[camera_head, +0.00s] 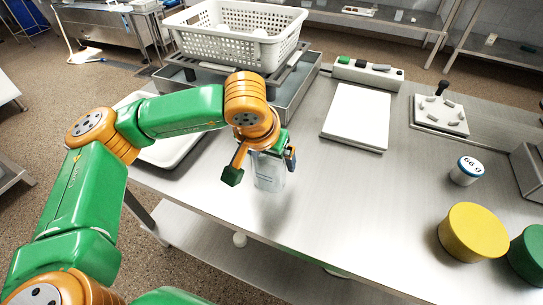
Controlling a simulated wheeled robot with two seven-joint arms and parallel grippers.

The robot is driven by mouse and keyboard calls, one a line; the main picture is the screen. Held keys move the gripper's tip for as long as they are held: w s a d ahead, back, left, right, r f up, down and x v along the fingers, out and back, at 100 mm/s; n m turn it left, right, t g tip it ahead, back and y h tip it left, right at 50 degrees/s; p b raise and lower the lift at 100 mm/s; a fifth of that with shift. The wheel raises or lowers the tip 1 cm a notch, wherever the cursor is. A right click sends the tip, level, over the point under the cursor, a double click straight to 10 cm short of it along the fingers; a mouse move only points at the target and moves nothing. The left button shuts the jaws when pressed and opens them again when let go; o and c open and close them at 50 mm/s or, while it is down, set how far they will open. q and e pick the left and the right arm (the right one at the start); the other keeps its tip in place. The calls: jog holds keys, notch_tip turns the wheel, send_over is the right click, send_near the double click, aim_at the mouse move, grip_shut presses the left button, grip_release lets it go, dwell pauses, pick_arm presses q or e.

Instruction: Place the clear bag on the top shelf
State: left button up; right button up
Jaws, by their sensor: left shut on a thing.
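The clear bag (268,178) is a small see-through packet with a bluish tint. It hangs upright below my left gripper (262,168), over the near-left part of the steel table (330,200). My left gripper points down and is shut on the bag; its wrist hides the bag's upper part. Whether the bag's bottom touches the table is hard to tell. My right gripper is not in view. Steel shelves (410,22) stand at the back right; I cannot tell which one is the top shelf of the task.
A white perforated basket (240,45) stands on a rack over a steel basin (300,85) behind the gripper. A white tray (165,150) lies left. A white board (357,115), a small jar (465,171) and yellow (473,232) and green (528,254) round items occupy the right. The table's middle is clear.

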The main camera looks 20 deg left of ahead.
pick_arm(q)
jog(key=o, duration=1)
jog(key=shift+c, duration=0.2)
